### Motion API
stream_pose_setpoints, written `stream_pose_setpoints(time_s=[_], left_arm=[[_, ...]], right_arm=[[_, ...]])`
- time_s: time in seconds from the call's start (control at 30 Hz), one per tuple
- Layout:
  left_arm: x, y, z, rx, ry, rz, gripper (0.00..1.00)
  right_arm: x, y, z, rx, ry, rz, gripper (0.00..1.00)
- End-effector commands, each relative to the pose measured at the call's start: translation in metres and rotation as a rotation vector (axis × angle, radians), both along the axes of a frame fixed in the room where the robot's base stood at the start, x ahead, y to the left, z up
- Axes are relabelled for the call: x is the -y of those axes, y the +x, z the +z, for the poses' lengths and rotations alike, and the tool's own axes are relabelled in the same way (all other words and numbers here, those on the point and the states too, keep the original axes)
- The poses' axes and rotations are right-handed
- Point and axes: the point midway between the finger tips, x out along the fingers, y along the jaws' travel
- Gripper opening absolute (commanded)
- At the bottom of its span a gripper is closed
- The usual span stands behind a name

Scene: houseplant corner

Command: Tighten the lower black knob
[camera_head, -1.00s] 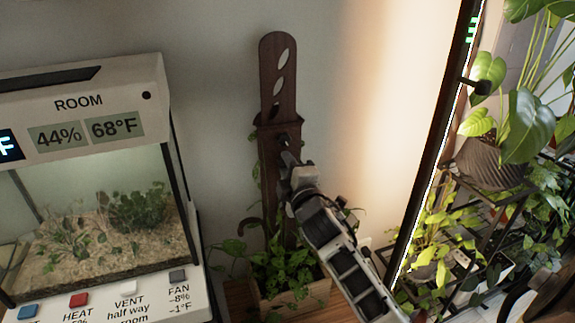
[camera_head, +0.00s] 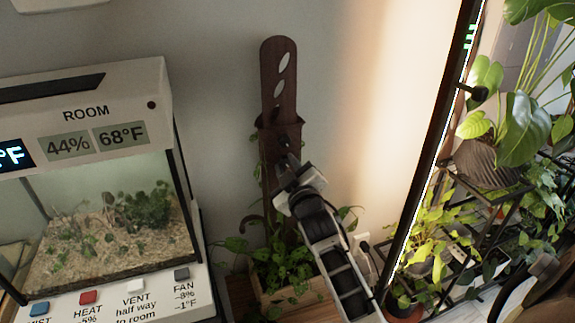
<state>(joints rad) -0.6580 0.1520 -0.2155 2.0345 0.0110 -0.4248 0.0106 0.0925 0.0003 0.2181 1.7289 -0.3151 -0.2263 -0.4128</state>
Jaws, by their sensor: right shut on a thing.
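A dark brown plant support (camera_head: 278,75) with leaf-shaped cut-outs stands against the wall, rising from a planter box. A small black knob (camera_head: 285,142) shows on its front, just above my right gripper. My right gripper (camera_head: 289,163) reaches up from the lower right to the support, its fingers shut just below that visible knob. It is shut on the lower black knob, which the fingers and gripper body hide. My left gripper is not in view.
A glass terrarium (camera_head: 110,225) with a panel of coloured buttons stands at the left. Leafy plants (camera_head: 285,265) fill the planter box at the support's foot. A bright-edged frame (camera_head: 432,165) and a shelf of potted plants (camera_head: 490,165) stand at the right.

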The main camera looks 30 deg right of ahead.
Motion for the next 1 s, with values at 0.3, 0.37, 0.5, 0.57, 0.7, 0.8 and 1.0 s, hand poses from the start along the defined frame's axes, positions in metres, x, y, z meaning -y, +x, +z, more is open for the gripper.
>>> stream_pose_setpoints(time_s=[0.3,0.37,0.5,0.57,0.7,0.8,1.0], left_arm=[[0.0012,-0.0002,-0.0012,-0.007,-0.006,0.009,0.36],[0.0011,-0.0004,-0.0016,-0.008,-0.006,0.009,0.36],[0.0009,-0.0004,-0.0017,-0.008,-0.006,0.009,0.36],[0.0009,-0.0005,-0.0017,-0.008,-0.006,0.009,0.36],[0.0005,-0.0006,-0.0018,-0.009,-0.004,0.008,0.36],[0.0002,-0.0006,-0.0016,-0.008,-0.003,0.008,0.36],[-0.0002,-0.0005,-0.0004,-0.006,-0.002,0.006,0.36]], right_arm=[[0.0005,-0.0002,-0.0007,0.007,0.035,-0.001,0.04],[0.0005,-0.0002,-0.0008,0.007,0.037,-0.001,0.04],[0.0005,-0.0002,-0.0008,0.007,0.036,-0.001,0.04],[0.0005,-0.0002,-0.0008,0.007,0.036,-0.001,0.04],[0.0003,-0.0002,-0.0007,0.007,0.036,-0.001,0.49],[0.0002,-0.0001,-0.0006,0.006,0.035,-0.001,0.49],[-0.0011,-0.0037,-0.0015,0.005,0.034,0.000,0.49]])
